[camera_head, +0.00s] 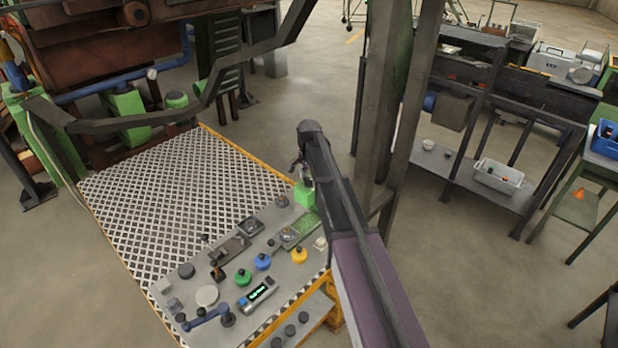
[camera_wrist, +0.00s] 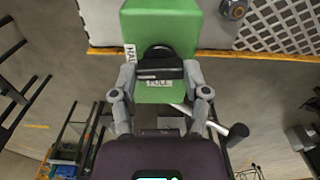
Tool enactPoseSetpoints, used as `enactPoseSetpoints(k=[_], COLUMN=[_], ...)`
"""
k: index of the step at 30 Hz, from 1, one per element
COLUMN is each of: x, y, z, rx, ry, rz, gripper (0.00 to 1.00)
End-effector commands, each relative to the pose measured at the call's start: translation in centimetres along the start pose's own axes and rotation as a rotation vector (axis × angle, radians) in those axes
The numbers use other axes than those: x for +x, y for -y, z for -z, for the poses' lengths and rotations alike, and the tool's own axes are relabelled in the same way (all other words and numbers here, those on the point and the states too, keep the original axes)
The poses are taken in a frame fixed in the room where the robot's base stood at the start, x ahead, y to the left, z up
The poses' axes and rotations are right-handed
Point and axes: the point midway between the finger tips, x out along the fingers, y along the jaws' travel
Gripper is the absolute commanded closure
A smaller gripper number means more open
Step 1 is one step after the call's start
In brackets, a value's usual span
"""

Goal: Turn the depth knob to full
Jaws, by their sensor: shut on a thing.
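A green box (camera_wrist: 160,22) fills the top middle of the wrist view. The black depth knob (camera_wrist: 158,52) sits on its near face, with a dark bar across it. A white label reading FULL (camera_wrist: 158,83) is just below the knob, and one reading HALF (camera_wrist: 130,55) is at its left, partly covered. My gripper (camera_wrist: 159,72) has a finger on each side of the knob and is shut on it. Which way the knob points cannot be told. In the head view the green box (camera_head: 304,194) stands at the panel's far right corner, and my gripper (camera_head: 301,163) is at it.
The control panel (camera_head: 240,247) carries several buttons, levers and a lit display (camera_head: 258,292). A patterned metal plate (camera_head: 180,185) lies to its left. A steel post (camera_head: 395,110) stands close to the right of my arm. Open floor (camera_head: 450,260) is at the right.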

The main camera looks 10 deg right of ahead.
Motion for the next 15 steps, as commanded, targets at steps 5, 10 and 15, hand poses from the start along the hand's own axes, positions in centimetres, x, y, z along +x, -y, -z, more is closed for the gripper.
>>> enactPoseSetpoints(k=[5, 10, 15], x=[0.02, 0.02, 0.02], y=[-0.09, -0.10, -0.11], z=[0.04, 0.04, 0.04], rx=[-0.103, -0.240, -0.399], ry=[0.000, 0.000, 0.000], rz=[-0.002, -0.002, -0.002], gripper=[0.88, 0.88, 0.88])
